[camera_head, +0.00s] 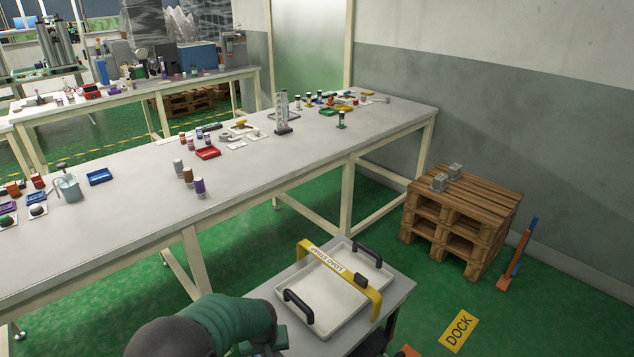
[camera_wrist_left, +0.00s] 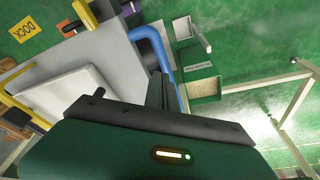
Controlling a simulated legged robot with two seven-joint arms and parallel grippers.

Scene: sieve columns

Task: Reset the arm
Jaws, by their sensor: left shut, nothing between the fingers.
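My left arm (camera_head: 215,325), green and dark grey, comes in at the bottom of the head view, in front of the near left corner of a small cart. Its fingertips cannot be made out there. In the left wrist view my left gripper (camera_wrist_left: 160,92) shows as dark fingers, shut with nothing between them. They lie over or near the cart edge beside a blue bar (camera_wrist_left: 162,48); whether they touch it I cannot tell. My right gripper is in neither view.
The cart carries a white tray (camera_head: 314,308) with black handles and a yellow strap (camera_head: 345,272) marked LOAD STRAP. A long grey table (camera_head: 250,185) with bottles and small trays stands beyond. Stacked pallets (camera_head: 462,205) stand right. Green floor near the DOCK sign (camera_head: 459,330) is mostly clear.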

